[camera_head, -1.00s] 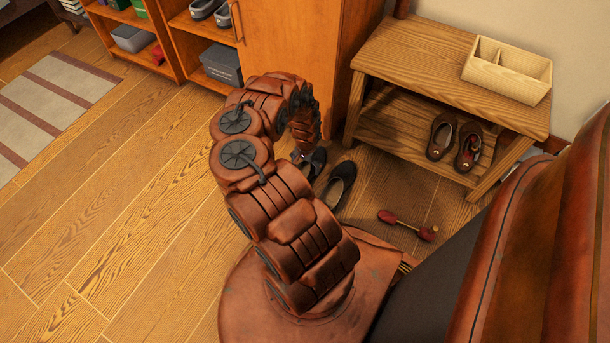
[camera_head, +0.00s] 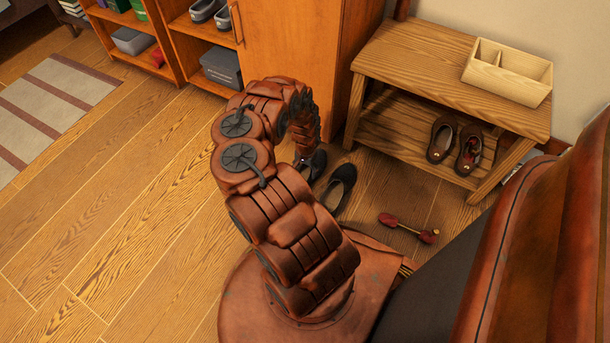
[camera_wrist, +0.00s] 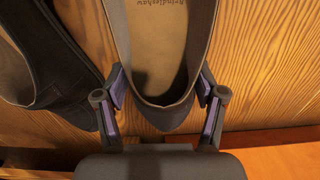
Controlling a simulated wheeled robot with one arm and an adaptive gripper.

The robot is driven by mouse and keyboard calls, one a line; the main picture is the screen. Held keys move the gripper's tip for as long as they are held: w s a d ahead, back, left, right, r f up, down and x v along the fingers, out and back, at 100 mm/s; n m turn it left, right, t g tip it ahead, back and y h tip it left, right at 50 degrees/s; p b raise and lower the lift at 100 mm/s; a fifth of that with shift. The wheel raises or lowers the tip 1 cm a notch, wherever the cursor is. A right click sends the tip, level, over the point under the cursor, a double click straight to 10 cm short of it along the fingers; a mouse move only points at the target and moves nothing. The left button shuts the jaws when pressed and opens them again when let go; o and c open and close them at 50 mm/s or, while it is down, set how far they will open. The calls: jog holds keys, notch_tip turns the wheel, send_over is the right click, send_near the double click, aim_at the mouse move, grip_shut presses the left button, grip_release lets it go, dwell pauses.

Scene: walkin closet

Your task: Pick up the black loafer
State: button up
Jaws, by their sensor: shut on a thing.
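A black loafer (camera_wrist: 160,45) with a tan insole fills the middle of the wrist view, its near end between my fingers. My gripper (camera_wrist: 162,100) is shut on that end, one finger on each side. A second dark shoe (camera_wrist: 48,60) lies just left of it in the wrist view. In the head view the pair is on the floor beyond my arm: one black loafer (camera_head: 317,164) is partly hidden at my gripper (camera_head: 303,160), the other black loafer (camera_head: 341,186) is in plain view beside it. I cannot tell whether the held loafer is clear of the floor.
A wooden bench (camera_head: 440,68) with brown shoes (camera_head: 440,140) on its lower shelf stands to the right. A divided wooden box (camera_head: 508,75) is on top.

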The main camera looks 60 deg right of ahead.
jog(key=shift+c, duration=1.2)
jog(key=shift+r, duration=0.1)
